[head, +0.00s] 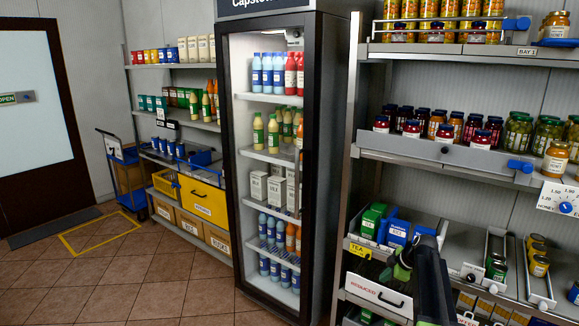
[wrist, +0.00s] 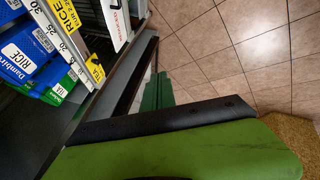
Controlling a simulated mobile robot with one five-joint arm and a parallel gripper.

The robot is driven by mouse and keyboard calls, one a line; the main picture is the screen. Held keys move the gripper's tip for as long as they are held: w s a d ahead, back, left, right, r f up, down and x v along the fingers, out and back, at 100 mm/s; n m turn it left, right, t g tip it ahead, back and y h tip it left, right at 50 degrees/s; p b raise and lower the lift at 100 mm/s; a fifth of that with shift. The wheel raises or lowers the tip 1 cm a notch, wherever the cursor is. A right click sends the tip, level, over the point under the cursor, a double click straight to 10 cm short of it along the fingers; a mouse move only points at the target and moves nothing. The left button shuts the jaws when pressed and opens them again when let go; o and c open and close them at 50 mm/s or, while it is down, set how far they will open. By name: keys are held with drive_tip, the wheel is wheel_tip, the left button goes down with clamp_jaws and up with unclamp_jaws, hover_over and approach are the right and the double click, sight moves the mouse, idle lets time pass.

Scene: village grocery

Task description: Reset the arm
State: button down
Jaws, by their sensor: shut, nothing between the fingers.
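My gripper (wrist: 158,92) shows in the wrist view as two green fingers close together, with nothing between them. My own green and black arm part fills the lower part of that view. In the head view my arm is at the lower right, folded in front of the right shelf unit, and my gripper (head: 402,269) is near the tea and rice boxes. The green tea box (head: 372,220) and blue rice box (head: 397,233) stand in a shelf bin just behind it. I cannot tell whether the arm touches the shelf.
A glass-door fridge (head: 308,150) stands in the middle. A yellow crate (head: 203,199) and blue trolley (head: 127,178) are at left. The tiled floor (head: 120,275) is clear at lower left.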

drive_tip(key=s+a+f+m+g, duration=0.1)
drive_tip(key=s+a+m+g, duration=0.1)
drive_tip(key=s+a, duration=0.75)
drive_tip(key=s+a+f+m+g, duration=0.1)
drive_tip(key=s+a, duration=0.4)
drive_tip(key=a, duration=1)
drive_tip(key=s+d+f+m+g+h, duration=0.1)
drive_tip(key=s+d+m+g+h, duration=0.1)
drive_tip(key=s+m, duration=0.8)
drive_tip(key=shift+m+h, duration=0.5)
drive_tip(key=shift+m, duration=0.1)
